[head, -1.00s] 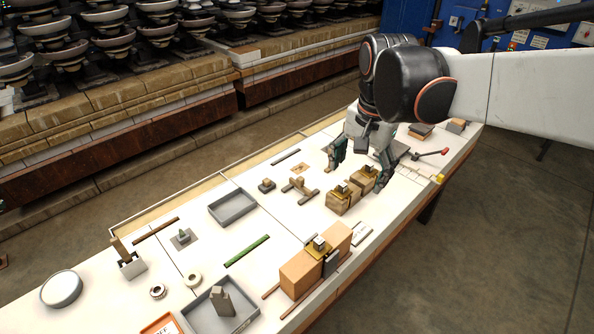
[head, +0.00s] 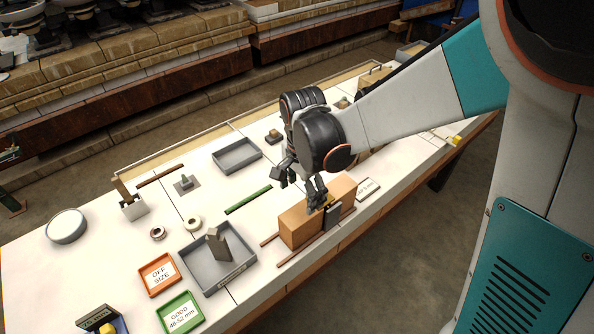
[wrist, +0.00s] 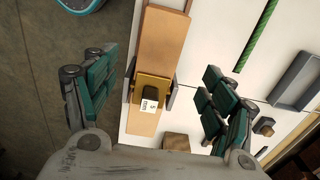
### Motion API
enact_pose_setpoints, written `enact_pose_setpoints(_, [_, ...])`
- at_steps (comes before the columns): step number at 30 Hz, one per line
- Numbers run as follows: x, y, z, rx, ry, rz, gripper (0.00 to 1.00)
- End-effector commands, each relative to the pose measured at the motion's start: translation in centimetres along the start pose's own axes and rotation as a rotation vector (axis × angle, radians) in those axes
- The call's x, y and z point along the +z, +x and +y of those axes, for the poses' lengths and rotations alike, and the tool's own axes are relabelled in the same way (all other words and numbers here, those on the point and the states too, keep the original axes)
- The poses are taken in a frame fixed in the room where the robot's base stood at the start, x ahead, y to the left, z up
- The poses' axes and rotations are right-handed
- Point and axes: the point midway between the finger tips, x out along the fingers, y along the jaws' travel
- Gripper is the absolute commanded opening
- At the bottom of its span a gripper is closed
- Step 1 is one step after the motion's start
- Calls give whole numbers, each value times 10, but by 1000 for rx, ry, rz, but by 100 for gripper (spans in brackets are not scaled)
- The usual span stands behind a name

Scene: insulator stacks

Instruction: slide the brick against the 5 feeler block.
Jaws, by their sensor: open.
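A grey tray (head: 216,262) with an upright grey block stands to the left, with orange (head: 160,275) and green (head: 181,312) trays in front. A green strip (head: 248,200) lies behind the brick. A white label plate (head: 368,188) is to the right.

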Motion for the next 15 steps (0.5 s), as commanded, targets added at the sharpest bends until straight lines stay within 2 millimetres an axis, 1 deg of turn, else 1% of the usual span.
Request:
enact_pose_setpoints(1, [0, 13, 0, 0, 0, 0, 77])
enact_pose_setpoints(6, [0, 44, 0, 0, 0, 0, 77])
enact_pose_setpoints(12, [0, 74, 0, 0, 0, 0, 77])
enact_pose_setpoints(15, [0, 85, 0, 0, 0, 0, 77])
